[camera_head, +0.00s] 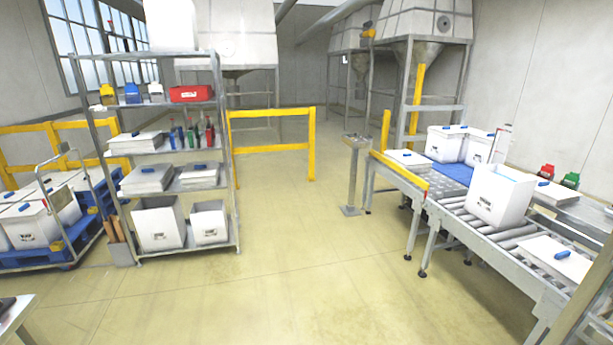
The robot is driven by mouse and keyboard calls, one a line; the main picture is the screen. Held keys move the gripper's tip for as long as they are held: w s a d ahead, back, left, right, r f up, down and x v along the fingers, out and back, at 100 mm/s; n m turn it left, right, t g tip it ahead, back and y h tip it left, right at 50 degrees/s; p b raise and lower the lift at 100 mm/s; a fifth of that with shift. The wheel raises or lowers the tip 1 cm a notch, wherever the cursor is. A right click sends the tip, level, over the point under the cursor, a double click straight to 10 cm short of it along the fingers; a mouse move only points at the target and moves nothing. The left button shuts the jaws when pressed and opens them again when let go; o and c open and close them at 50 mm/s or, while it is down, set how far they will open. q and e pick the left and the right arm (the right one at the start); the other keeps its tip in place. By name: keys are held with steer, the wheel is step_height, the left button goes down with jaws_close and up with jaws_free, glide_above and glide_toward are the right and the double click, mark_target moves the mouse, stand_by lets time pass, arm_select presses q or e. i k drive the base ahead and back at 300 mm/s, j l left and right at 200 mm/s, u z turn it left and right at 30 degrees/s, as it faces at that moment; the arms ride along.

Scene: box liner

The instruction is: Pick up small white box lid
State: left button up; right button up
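White flat lids with blue handles lie in stacks on a grey metal shelf rack (228,150) at the left. One lid stack (199,178) sits on the right of the third shelf and looks smaller than the lid stack (147,182) to its left. Another lid stack (133,144) lies on the second shelf. A single lid (545,262) lies on the roller conveyor at the lower right, and another lid (408,160) lies at the conveyor's far left end. Which lids are the small type is hard to tell. Neither of my grippers shows.
Open white boxes (158,226) stand on the rack's bottom shelf. An open white box (500,196) stands on the roller conveyor (480,228). Yellow barriers (272,149) and a grey pedestal (351,178) stand behind. A loaded blue pallet cart is at far left. The middle floor is clear.

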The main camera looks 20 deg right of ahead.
mark_target(564, 263)
steer(key=i+z, duration=0.9)
steer(key=i+l+z, duration=0.1)
steer(key=i+z, duration=0.6)
steer(key=z, duration=0.15)
steer(key=i+z, duration=0.7)
steer(key=z, duration=0.2)
steer(key=i+j+z, duration=0.1)
steer(key=i+z, duration=0.2)
steer(key=z, duration=0.15)
steer(key=i+j+z, duration=0.15)
steer(key=z, duration=0.3)
steer(key=i+j+z, duration=0.65)
steer(key=i+l, duration=0.05)
